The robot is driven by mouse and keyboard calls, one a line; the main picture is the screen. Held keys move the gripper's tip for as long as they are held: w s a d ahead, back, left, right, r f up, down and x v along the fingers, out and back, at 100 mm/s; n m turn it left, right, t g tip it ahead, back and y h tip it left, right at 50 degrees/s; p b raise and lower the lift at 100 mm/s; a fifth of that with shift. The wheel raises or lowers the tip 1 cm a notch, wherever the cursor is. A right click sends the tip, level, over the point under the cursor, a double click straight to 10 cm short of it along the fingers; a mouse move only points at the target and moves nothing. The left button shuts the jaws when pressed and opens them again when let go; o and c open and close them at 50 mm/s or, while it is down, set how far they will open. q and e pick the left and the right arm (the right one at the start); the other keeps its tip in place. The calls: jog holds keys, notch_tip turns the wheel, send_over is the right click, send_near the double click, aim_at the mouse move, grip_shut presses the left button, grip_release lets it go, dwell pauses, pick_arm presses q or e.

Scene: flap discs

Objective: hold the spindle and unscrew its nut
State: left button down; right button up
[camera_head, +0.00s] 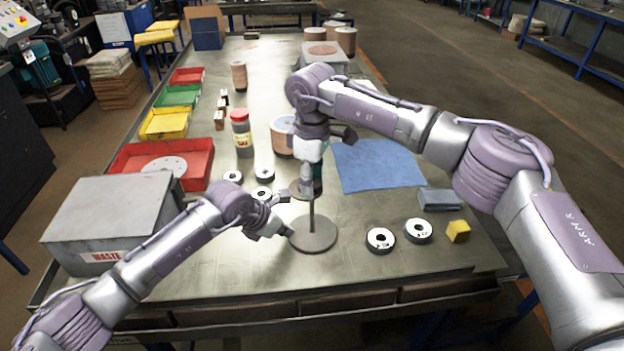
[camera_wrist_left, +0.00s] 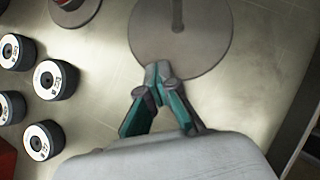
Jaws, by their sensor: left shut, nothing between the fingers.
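The spindle (camera_head: 312,214) is a thin upright grey rod on a round grey base (camera_head: 318,238) near the front middle of the table. Its rod (camera_wrist_left: 177,12) and base (camera_wrist_left: 190,40) also show in the left wrist view, the rod cut off by the frame. My left gripper (camera_head: 287,232) is low at the base's left edge, shut and empty; its closed fingertips (camera_wrist_left: 158,72) overlap the base's rim in the wrist view, apart from the rod.
Flap discs lie left of the spindle (camera_head: 262,194) and right of it (camera_head: 380,240). A yellow block (camera_head: 458,231), blue cloth (camera_head: 375,165), red-capped jar (camera_head: 241,132), red tray (camera_head: 197,170) and grey waste box (camera_head: 110,215) stand around.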

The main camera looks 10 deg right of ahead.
jog(key=shift+c, duration=1.2)
jog(key=n, duration=2)
jog(key=shift+n, duration=0.4)
jog(key=n, duration=0.8)
jog(key=o, duration=0.8)
jog(key=shift+o, duration=0.2)
